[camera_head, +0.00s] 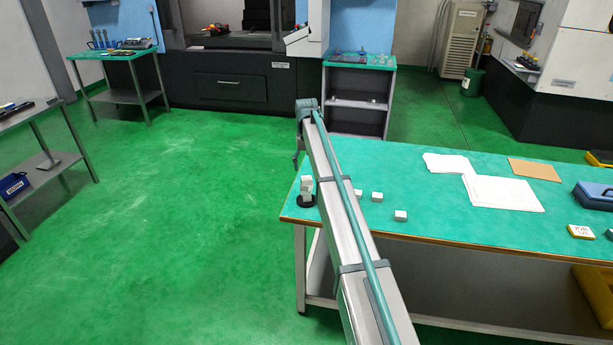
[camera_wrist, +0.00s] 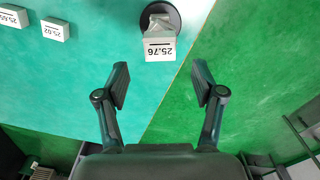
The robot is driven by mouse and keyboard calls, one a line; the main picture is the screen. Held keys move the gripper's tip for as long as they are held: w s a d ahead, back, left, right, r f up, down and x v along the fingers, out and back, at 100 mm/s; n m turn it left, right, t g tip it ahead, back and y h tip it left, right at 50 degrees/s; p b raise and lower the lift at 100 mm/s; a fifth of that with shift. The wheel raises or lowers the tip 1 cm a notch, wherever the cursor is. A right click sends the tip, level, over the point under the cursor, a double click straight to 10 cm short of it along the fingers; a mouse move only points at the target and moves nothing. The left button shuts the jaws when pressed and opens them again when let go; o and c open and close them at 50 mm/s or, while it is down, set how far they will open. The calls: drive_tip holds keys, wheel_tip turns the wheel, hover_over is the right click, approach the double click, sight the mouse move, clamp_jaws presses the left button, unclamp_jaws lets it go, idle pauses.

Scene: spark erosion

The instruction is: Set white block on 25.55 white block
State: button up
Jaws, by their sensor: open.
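A white block (camera_wrist: 160,48) whose label seems to read 25.76 is at the round black base (camera_wrist: 160,18) in the wrist view. In the head view a small pale stack (camera_head: 306,185) stands on that black base (camera_head: 306,201) near the table's left edge. My gripper (camera_wrist: 161,84) is open and empty, its fingers apart just below the labelled block in the picture. Two more white blocks lie at the upper left of the wrist view: one (camera_wrist: 55,31) seems marked 25.02, the other (camera_wrist: 13,16), cut off, seems marked 25.55 or 25.65.
The green table (camera_head: 440,190) also holds loose white blocks (camera_head: 400,216), (camera_head: 377,197), white paper sheets (camera_head: 500,190), a brown sheet (camera_head: 534,169) and a blue case (camera_head: 594,195) at the right. My arm crosses the table's left part. Open green floor lies left of the table.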

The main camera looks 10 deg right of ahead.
sight(307, 178)
wheel_tip(307, 178, up, 6)
drive_tip(key=b, duration=0.1)
drive_tip(key=shift+r, duration=0.25)
drive_tip(key=s+f, duration=2.5)
drive_tip(key=s, duration=0.1)
drive_tip(key=s+f+g, duration=0.2)
drive_tip(key=s+f, duration=0.7)
drive_tip(key=s, duration=0.7)
drive_tip(key=s+f+g, duration=0.2)
drive_tip(key=s+f, duration=0.7)
drive_tip(key=s, duration=0.8)
drive_tip(key=s+f+g, duration=0.2)
drive_tip(key=s+f, duration=0.7)
drive_tip(key=s, duration=0.7)
drive_tip(key=shift+s+f+g, duration=0.25)
drive_tip(key=shift+g, duration=0.15)
